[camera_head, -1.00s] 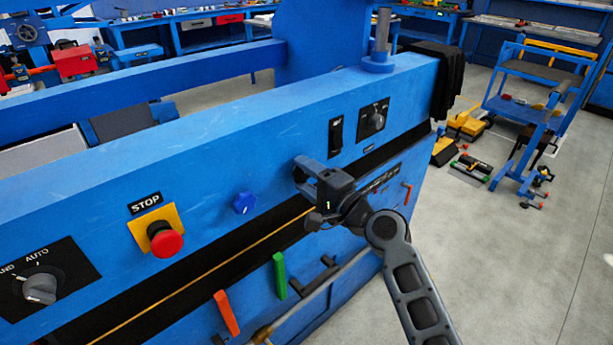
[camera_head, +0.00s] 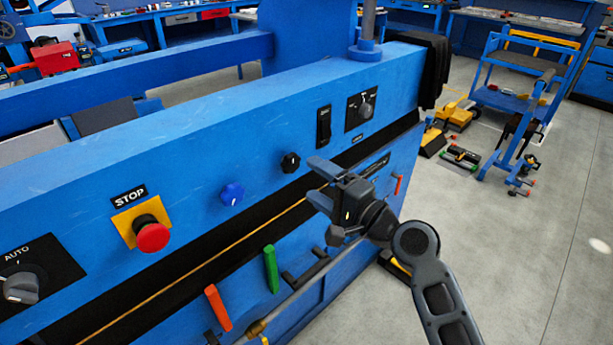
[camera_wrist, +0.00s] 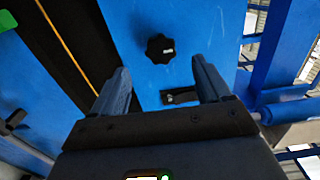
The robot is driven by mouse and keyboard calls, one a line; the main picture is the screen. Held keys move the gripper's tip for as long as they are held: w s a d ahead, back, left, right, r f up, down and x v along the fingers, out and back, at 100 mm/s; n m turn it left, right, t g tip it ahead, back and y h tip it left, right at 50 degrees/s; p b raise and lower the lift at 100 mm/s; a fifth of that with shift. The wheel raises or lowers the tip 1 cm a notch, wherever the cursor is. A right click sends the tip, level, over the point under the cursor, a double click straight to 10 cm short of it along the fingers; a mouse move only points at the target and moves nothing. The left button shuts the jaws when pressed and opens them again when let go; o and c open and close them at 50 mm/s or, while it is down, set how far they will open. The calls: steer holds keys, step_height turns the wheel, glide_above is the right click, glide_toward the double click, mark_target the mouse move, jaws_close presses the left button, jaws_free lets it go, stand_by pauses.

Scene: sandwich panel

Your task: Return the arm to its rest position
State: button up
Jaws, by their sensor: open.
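My gripper (camera_head: 318,181) is in front of the blue machine panel (camera_head: 190,160), to the right of the small black knob (camera_head: 290,162). Its jaws are apart with nothing between them. In the wrist view, my gripper (camera_wrist: 162,92) shows both fingers spread, and the black lobed knob (camera_wrist: 160,48) lies beyond them on the blue face, apart from the fingertips. My arm reaches up from the lower right of the head view.
The panel carries a red stop button (camera_head: 152,236), a blue knob (camera_head: 231,194), a rocker switch (camera_head: 323,126) and a rotary switch (camera_head: 361,109). Green (camera_head: 271,268) and orange (camera_head: 218,307) levers stick out below. Open floor (camera_head: 540,260) lies to the right, with a blue cart (camera_head: 515,105) behind.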

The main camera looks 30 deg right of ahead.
steer(key=shift+s+d, duration=0.15)
steer(key=shift+s, duration=0.25)
steer(key=s+f+n+g+h, duration=0.1)
steer(key=s+f+n+h, duration=0.3)
steer(key=s, duration=0.8)
steer(key=s+f+n+g+h, duration=0.1)
steer(key=s+f, duration=0.5)
steer(key=s, duration=0.5)
steer(key=s+a+r+n, duration=0.1)
steer(key=s+r+n, duration=0.3)
steer(key=s, duration=0.5)
steer(key=s+a+r+n, duration=0.1)
steer(key=s+r+n, duration=0.4)
steer(key=s, duration=0.5)
steer(key=shift+s+a+n+h, duration=0.15)
steer(key=shift+s+n+h, duration=0.1)
steer(key=shift+n+h, duration=0.05)
